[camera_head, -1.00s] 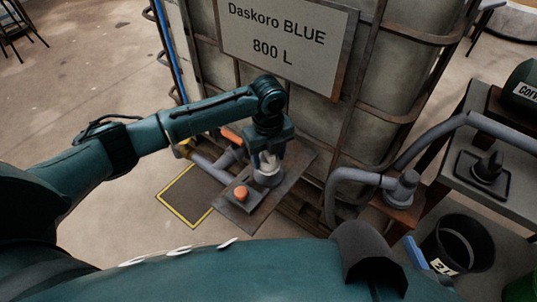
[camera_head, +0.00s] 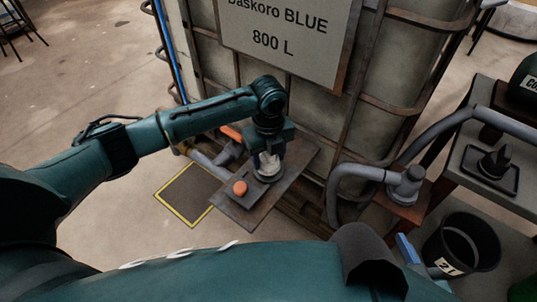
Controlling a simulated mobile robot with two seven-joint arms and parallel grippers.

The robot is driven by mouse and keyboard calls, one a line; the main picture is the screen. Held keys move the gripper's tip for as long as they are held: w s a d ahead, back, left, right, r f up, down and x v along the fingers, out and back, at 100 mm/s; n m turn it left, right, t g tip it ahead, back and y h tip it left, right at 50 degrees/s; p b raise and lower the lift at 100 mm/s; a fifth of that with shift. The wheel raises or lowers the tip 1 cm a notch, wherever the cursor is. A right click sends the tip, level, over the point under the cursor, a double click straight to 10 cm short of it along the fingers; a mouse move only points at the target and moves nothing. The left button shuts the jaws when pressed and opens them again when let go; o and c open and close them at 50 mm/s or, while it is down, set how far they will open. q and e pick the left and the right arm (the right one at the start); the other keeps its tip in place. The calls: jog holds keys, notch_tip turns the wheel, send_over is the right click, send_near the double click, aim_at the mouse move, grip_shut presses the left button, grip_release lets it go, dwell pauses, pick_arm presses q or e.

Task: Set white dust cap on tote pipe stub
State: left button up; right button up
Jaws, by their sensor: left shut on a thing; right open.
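My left gripper (camera_head: 268,152) points down over a grey plate (camera_head: 226,205) at the foot of the tote (camera_head: 310,115). It is shut on the white dust cap (camera_head: 266,161), which is partly hidden between the fingers. The tote pipe stub (camera_head: 268,176) is a short grey ring on the plate right under the cap. I cannot tell whether the cap touches the stub or sits on it. My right gripper does not show.
An orange knob (camera_head: 240,187) stands on the plate just left of the stub. A grey hose (camera_head: 345,172) ends at a fitting (camera_head: 405,185) on the right. A black bucket (camera_head: 462,243) stands on the floor at the lower right. A yellow-edged floor square (camera_head: 188,193) is clear.

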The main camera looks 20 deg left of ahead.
pick_arm(q)
jog(key=shift+p, duration=0.55)
dwell(0.6)
jog(key=shift+p, duration=0.45)
jog(key=shift+f+b, duration=0.3)
jog(key=shift+f, duration=0.35)
jog(key=o, duration=0.7)
